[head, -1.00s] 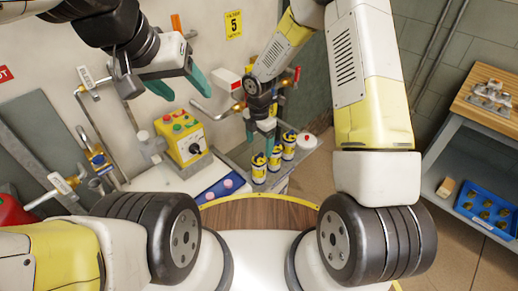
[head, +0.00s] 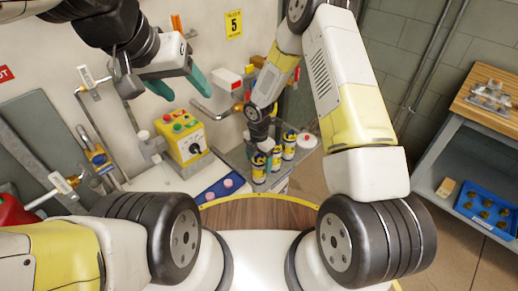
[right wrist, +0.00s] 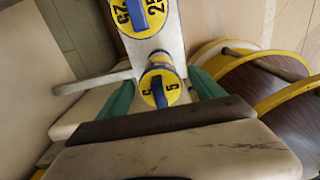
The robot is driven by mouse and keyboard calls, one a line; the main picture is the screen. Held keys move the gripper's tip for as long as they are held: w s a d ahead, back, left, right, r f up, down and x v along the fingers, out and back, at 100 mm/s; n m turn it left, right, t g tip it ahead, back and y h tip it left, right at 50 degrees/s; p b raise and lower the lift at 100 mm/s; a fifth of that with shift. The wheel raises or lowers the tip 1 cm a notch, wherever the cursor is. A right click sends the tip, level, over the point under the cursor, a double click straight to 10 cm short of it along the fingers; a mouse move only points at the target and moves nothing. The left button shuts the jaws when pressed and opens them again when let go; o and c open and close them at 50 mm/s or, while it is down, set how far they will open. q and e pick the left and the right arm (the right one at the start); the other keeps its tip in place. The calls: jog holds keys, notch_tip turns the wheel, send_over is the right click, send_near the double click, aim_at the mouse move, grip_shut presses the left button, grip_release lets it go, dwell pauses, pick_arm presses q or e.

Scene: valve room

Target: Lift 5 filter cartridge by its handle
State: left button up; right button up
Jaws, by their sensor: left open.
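The 5 filter cartridge (right wrist: 160,87) is a yellow-topped round can with a blue handle bar across it, marked 5. In the head view, yellow, blue and white cartridges stand in a row; the nearest (head: 258,172) is partly behind my right gripper (head: 267,156). In the right wrist view my right gripper (right wrist: 163,98) has its green fingers apart, one on each side of the 5 cartridge. I see gaps between fingers and handle. My left gripper (head: 178,84) is open and empty, high in front of the wall.
A cartridge marked 25 (right wrist: 146,14) stands just beyond the 5 one. A yellow button box (head: 184,137) is to the left. A yellow sign reading 5 (head: 234,24) hangs on the wall.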

grip_shut()
